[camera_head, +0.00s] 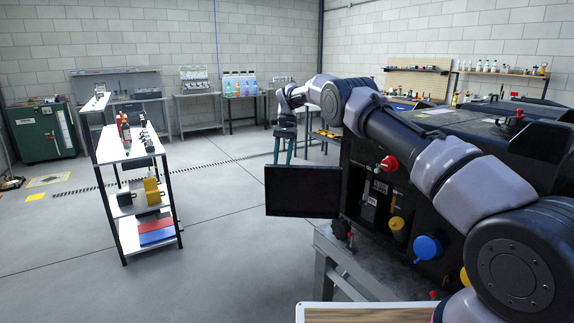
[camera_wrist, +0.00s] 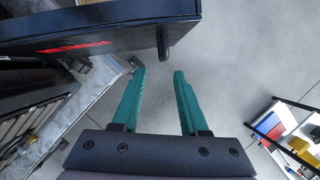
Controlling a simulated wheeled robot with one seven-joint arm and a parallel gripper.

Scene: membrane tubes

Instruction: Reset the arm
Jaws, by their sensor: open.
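My arm stretches from the lower right of the head view to the middle, bent over the dark machine. My gripper (camera_head: 284,152) hangs at its end, pointing down, just above and behind a black screen panel (camera_head: 302,191). In the wrist view my gripper (camera_wrist: 159,75) shows two teal fingers, well apart, with only grey floor between them. It is open and holds nothing. A dark panel edge with red lettering (camera_wrist: 75,46) lies beyond the fingertips at the upper left, with a short dark peg near the tips; I cannot tell whether they touch.
The dark machine (camera_head: 395,195) with coloured knobs fills the right, close beside my arm. A white shelf unit (camera_head: 130,152) with bottles and boxes stands at the left; it also shows in the wrist view (camera_wrist: 285,118). Open floor (camera_head: 225,220) lies between them. Benches line the back wall.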

